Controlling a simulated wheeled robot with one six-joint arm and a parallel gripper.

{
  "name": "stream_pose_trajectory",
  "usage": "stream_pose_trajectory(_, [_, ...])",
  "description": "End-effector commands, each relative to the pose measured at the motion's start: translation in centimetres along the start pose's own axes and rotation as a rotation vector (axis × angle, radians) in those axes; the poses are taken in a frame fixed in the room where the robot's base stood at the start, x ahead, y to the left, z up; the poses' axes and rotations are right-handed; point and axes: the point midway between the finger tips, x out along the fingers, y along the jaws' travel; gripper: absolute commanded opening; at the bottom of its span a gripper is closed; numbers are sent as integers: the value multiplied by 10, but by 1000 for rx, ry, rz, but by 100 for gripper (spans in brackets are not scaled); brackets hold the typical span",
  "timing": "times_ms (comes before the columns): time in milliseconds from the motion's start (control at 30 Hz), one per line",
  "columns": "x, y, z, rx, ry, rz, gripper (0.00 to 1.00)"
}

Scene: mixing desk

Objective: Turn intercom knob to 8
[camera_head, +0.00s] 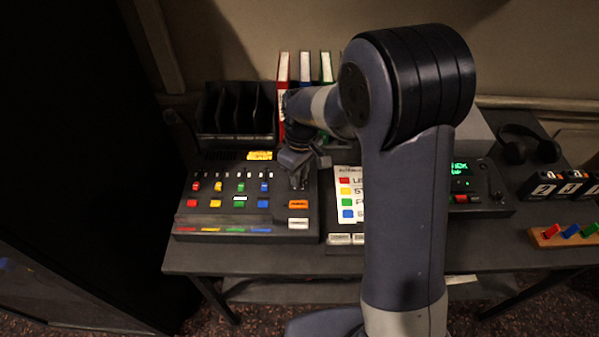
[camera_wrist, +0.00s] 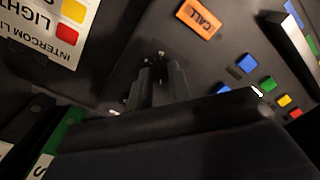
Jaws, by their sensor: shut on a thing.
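My gripper (camera_head: 299,179) reaches down onto the upper right part of the mixing desk panel (camera_head: 222,205). In the wrist view, my gripper's two dark fingers (camera_wrist: 157,82) are close together, shut on the small dark intercom knob (camera_wrist: 158,67) at the panel face. Small pale marks lie around the knob. The fingers cover most of the knob, so its pointer and the number it points to cannot be read. The orange CALL button (camera_wrist: 198,19) is beside the knob, and it also shows in the head view (camera_head: 298,204) just below my gripper.
Colored sliders and buttons (camera_head: 229,188) fill the panel's left part. A card with colored squares (camera_head: 350,193), headed INTERCOM in the wrist view (camera_wrist: 42,28), lies to the right. Upright binders (camera_head: 283,80) and a black organizer (camera_head: 236,108) stand behind. Headphones (camera_head: 529,143) lie at the right.

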Motion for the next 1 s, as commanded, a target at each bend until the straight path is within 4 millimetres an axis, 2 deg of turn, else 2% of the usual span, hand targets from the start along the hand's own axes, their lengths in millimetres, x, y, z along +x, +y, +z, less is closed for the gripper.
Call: stream_pose_trajectory(1000, [-1,-2,0,964,45,0,0])
